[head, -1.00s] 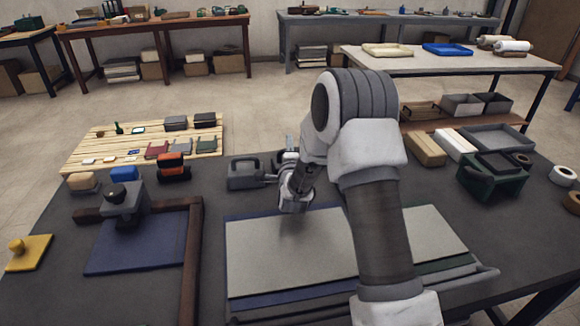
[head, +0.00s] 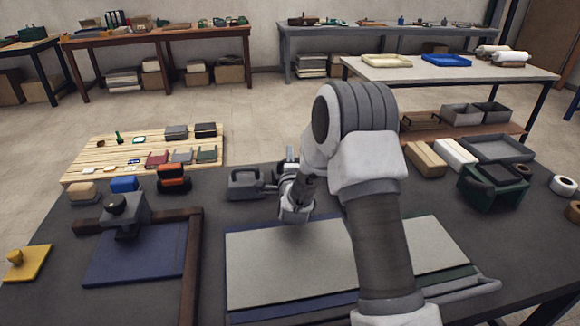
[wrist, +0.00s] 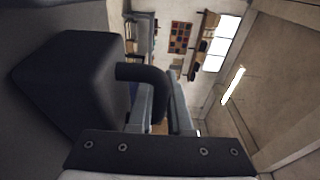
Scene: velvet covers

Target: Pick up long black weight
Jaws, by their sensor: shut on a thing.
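The long black weight (head: 245,183) is a dark block with a loop handle on the dark table, left of my wrist in the head view. In the wrist view the weight (wrist: 72,88) fills the left side, and its curved handle reaches between my fingers. My gripper (wrist: 160,108) is shut on that handle. In the head view my wrist and forearm hide most of the gripper. I cannot tell whether the weight's base is clear of the table.
A grey board (head: 285,262) lies in front of the weight. A black and orange block (head: 173,179) and a grey stamp-like tool (head: 123,212) stand to the left, beside a brown corner frame (head: 188,270). A slatted wooden board (head: 95,160) with small goods lies behind.

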